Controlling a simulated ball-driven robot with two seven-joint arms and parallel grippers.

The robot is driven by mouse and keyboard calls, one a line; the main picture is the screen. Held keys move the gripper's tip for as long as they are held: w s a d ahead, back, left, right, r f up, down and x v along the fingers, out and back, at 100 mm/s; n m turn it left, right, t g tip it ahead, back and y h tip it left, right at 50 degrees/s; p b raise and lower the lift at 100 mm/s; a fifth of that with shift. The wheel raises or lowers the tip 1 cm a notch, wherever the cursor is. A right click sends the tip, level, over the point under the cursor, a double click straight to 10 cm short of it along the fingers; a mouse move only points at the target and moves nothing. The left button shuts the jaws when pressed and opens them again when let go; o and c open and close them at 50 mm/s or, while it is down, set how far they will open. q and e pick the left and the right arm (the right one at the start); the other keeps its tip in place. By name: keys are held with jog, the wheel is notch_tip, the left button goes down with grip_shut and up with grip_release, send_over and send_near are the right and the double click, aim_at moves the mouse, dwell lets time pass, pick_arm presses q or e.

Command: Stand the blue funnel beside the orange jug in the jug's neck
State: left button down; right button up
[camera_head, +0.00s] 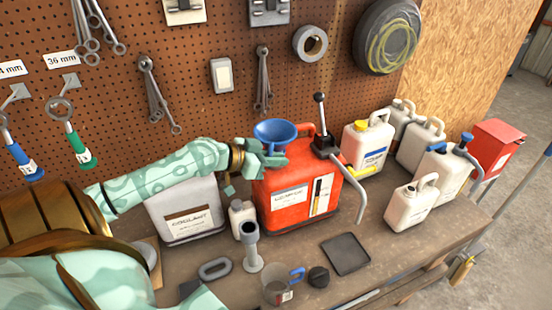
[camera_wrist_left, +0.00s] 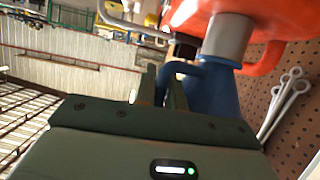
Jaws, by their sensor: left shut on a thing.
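The orange jug (camera_head: 290,205) stands on the bench in the head view; part of it also shows at the top of the left wrist view (camera_wrist_left: 262,58). The blue funnel (camera_head: 276,130) is upright above the jug's top left, wide mouth up. It also shows in the left wrist view (camera_wrist_left: 215,95), in line with a grey cylinder (camera_wrist_left: 228,38) at the jug. My left gripper (camera_head: 270,155) is shut on the funnel's side, at a blue tab (camera_wrist_left: 187,68). The gripper hides the funnel's lower end in the head view, so I cannot tell how deep it sits. My right gripper is out of view.
A black lever pump (camera_head: 324,142) with a grey spout (camera_head: 352,183) rises close right of the funnel. A white coolant jug (camera_head: 188,212), small bottle (camera_head: 243,222) and grey tube (camera_head: 252,252) stand left and in front. White jugs (camera_head: 408,205) stand right.

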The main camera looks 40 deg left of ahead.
pick_arm(q)
jog(key=c, duration=1.4)
grip_release()
jog(key=shift+s, duration=0.1)
jog(key=v, duration=1.6)
jog(key=shift+r+b, duration=0.1)
jog(key=shift+b, duration=0.2)
notch_tip(320, 180, up, 5)
jog(key=p, duration=0.6)
